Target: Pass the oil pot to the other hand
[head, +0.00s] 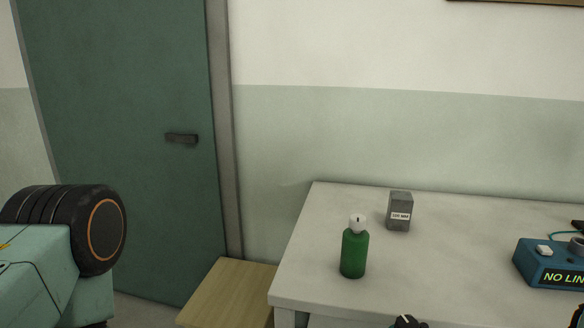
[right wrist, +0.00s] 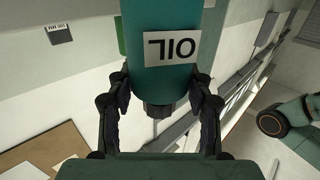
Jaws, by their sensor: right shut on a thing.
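The oil pot (right wrist: 166,75) is a teal cylinder with a white label reading OIL, which appears upside down in the right wrist view. A narrower dark end points toward the palm. My right gripper (right wrist: 162,100) has its black fingers on both sides of the pot and is shut on it. The pot's far end is cut off by the top of the picture. I cannot make out the pot in the head view. My left gripper is in neither view.
A pale table (head: 320,222) holds a green bottle (head: 354,254) with a white top, a grey labelled box (head: 400,212) and a blue device (head: 550,265) with a lit display. A low wooden surface (head: 228,292) stands left of it, by a green door (head: 120,110).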

